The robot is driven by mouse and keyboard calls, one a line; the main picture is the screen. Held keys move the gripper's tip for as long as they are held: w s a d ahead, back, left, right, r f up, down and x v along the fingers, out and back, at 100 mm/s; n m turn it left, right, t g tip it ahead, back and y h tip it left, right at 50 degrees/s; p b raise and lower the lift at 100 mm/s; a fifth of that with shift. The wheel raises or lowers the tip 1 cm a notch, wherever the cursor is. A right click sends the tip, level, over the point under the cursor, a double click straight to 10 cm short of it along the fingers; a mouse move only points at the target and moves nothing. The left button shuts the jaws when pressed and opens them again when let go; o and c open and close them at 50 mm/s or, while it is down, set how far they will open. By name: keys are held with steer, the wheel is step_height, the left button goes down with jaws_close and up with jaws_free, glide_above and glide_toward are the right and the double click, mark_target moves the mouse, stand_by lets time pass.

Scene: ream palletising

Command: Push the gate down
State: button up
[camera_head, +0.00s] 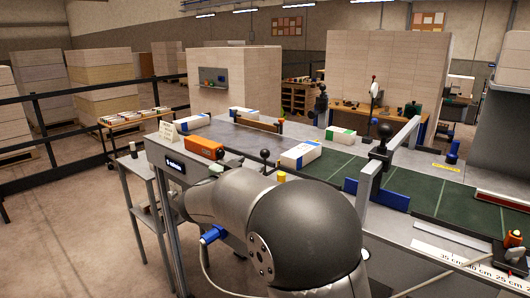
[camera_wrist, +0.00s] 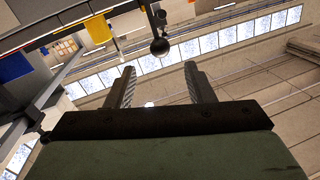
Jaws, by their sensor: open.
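The likeliest gate is a blue panel (camera_head: 383,195) standing upright across the green conveyor in a grey post frame (camera_head: 403,143). A black ball knob (camera_head: 384,130) sits above it on a dark mount. My gripper (camera_wrist: 159,80) shows only in the wrist view, with two ridged fingers apart and nothing between them. A dark ball knob on a rod (camera_wrist: 160,47) appears beyond the fingertips, apart from them. I cannot tell whether it is the gate's knob. My arm hides the gripper in the head view.
White reams (camera_head: 300,154) lie on the conveyor (camera_head: 337,172). A brown board (camera_head: 257,122) stands across the line farther back. An orange device (camera_head: 206,147) and another black ball knob (camera_head: 265,154) stand along the near edge. A black rail fence (camera_head: 70,129) is at left.

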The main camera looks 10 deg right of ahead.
mark_target(262, 156)
steer(key=p+x, duration=0.1)
steer(key=x, duration=0.9)
steer(key=shift+c, duration=0.2)
